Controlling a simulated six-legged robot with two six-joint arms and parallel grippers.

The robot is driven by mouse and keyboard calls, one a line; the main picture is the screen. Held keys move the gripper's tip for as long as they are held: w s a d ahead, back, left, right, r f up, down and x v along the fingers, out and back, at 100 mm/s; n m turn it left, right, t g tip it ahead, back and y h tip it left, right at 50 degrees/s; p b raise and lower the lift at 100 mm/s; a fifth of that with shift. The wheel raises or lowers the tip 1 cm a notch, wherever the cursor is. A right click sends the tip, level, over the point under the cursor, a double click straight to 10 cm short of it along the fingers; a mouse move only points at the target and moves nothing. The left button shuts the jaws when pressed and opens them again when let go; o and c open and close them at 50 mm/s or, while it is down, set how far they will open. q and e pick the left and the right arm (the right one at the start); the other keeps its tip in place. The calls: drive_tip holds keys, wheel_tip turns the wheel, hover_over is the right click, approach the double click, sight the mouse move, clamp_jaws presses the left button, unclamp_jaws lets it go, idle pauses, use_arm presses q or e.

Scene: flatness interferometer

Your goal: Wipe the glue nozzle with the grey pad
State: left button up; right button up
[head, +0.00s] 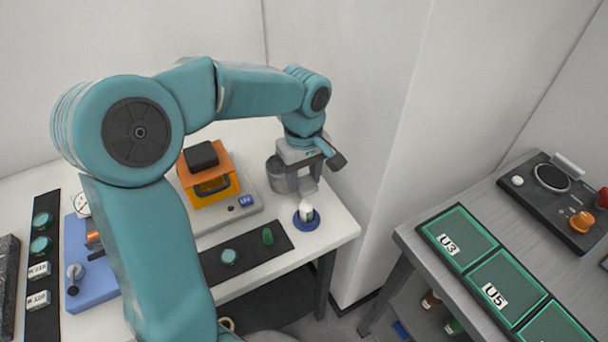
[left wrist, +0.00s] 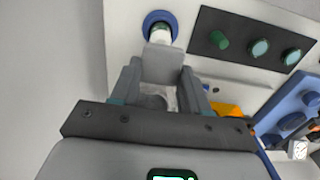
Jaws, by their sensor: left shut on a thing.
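The glue bottle (head: 306,214) stands upright in a blue ring holder (head: 299,224) near the right end of the white table; its pale top faces up. The bottle also shows in the left wrist view (left wrist: 161,35). My left gripper (head: 308,188) is above the bottle, pointing down. In the left wrist view it is shut on the grey pad (left wrist: 162,64), whose outer end overlaps the bottle's top in the picture. I cannot tell whether pad and nozzle touch. My right gripper is in neither view.
A grey cup (head: 277,178) stands just left of the gripper. An orange device (head: 208,190) on a grey base is farther left. A black strip (head: 240,262) with green caps lies in front. A separate grey bench (head: 450,205) with green trays stands right, across a gap.

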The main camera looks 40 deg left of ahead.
use_arm(q)
drive_tip(key=shift+d, duration=0.65)
drive_tip(key=shift+a, duration=0.2)
drive_tip(key=shift+a, duration=0.5)
drive_tip(key=shift+d, duration=0.7)
drive_tip(key=shift+a, duration=0.7)
drive_tip(key=shift+d, duration=0.7)
drive_tip(key=shift+a, duration=0.1)
drive_tip(key=shift+a, duration=0.6)
